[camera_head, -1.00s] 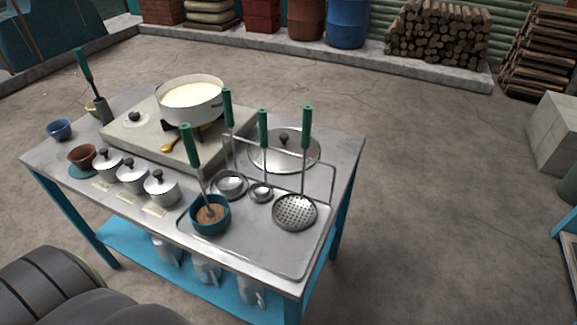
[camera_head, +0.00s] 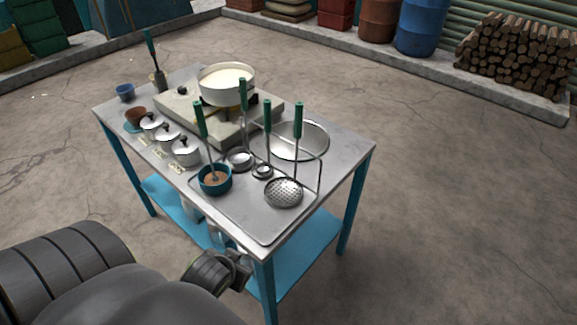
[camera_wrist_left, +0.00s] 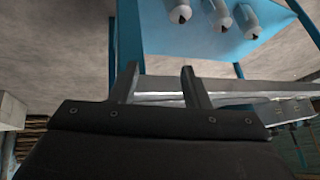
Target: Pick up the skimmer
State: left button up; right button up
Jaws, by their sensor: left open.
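The skimmer (camera_head: 284,193) has a round, perforated metal head and an upright green handle (camera_head: 299,121). It stands at the right end of the wire rack (camera_head: 319,178) on the metal table. My left gripper (camera_head: 243,269) is low in front of the table, below the tabletop's front edge and well apart from the skimmer. Its two fingers also show in the left wrist view (camera_wrist_left: 160,80), spread with nothing between them. The skimmer does not show in that view. My right gripper is not in view.
A teal bowl (camera_head: 215,180) with a green-handled tool, two ladles (camera_head: 240,160), lidded pots (camera_head: 185,152) and a milk pan (camera_head: 227,84) crowd the table (camera_head: 350,148). A blue lower shelf (camera_head: 305,250) holds metal vessels (camera_wrist_left: 216,12). The floor at right is clear.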

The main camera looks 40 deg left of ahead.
pick_arm(q)
notch_tip(320, 180, up, 6)
jog(key=w+a+t+y, duration=0.1)
jog(key=w+t, duration=0.1)
jog(key=t+h, duration=0.2)
jog(key=t, duration=0.8)
send_near(296, 125)
jog(key=w+p, duration=0.2)
jog(key=w, duration=0.1)
jog(key=w+p, duration=0.1)
jog(key=p, duration=0.1)
jog(key=shift+w+a+r, duration=0.15)
jog(key=shift+w+a, duration=0.15)
jog(key=shift+w, duration=0.6)
jog(key=shift+w+a+p, duration=0.1)
jog(key=shift+w+p, duration=0.2)
jog(key=shift+w, duration=0.15)
jog(key=w+p, duration=0.1)
jog(key=w, duration=0.2)
jog(key=shift+a, duration=0.1)
jog(key=shift+w+f, duration=0.3)
jog(key=shift+w, duration=0.35)
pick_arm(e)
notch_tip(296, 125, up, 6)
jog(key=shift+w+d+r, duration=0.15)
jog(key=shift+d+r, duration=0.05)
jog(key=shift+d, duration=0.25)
